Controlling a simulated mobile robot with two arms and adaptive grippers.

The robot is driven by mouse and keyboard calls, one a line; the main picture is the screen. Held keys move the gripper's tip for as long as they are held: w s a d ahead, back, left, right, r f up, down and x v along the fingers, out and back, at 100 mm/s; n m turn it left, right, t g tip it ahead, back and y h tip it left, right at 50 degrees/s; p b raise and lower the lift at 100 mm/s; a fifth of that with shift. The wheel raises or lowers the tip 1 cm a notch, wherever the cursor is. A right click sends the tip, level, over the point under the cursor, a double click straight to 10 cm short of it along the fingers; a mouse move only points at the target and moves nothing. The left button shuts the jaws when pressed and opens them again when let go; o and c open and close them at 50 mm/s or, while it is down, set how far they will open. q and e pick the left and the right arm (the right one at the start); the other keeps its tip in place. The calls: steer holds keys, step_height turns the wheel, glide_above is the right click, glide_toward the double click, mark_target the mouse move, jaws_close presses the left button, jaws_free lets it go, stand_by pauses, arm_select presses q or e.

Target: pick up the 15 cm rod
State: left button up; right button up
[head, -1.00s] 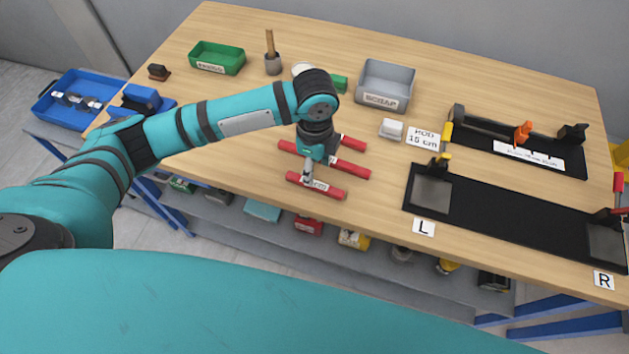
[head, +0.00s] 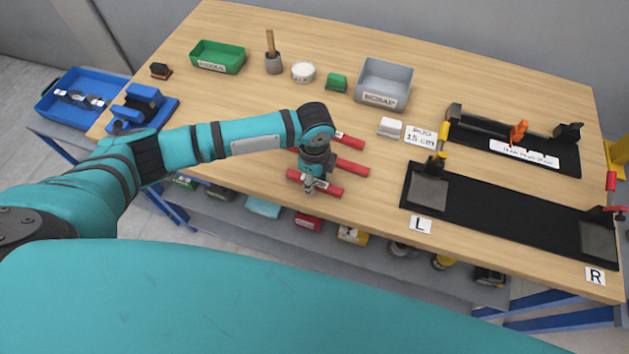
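Three red rods lie on the wooden table near its front edge: a front rod (head: 330,190), a middle rod (head: 353,169) and a back rod (head: 350,142). The front rod carries a white label, partly covered and too small to read. My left gripper (head: 309,187) points down at the middle of the front rod, its fingertips over or around it; I cannot tell if they touch or have closed. A card reading "ROD 15 cm" (head: 421,137) lies to the right. My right gripper is not in view.
Black fixtures (head: 505,213) marked L and R fill the right. A blue tray (head: 73,98) sits left.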

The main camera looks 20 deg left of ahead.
arm_select(q)
jaws_close()
steer(key=shift+r, duration=0.15)
